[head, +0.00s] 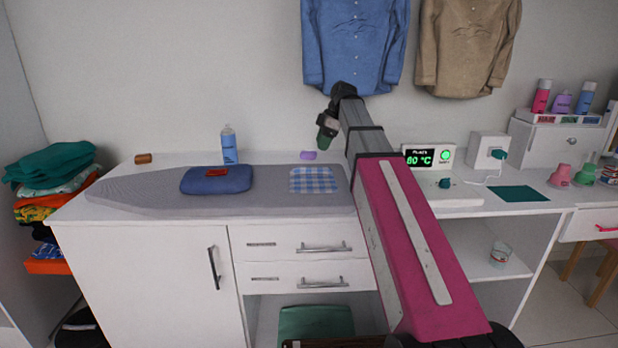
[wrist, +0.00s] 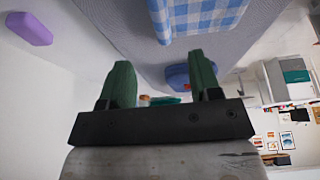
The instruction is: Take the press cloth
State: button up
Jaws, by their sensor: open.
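The press cloth, a blue and white checked cloth (head: 315,180), lies flat on the right end of the grey ironing board (head: 270,205).
A folded blue garment (head: 215,182) with a small red item (head: 217,172) lies left of the cloth. A blue spray bottle (head: 228,145) and a purple block (head: 308,155) stand behind. A control box (head: 430,157) is to the right. Shirts (head: 355,50) hang above.

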aim_at(312, 167)
jog(key=x, duration=1)
grip_shut()
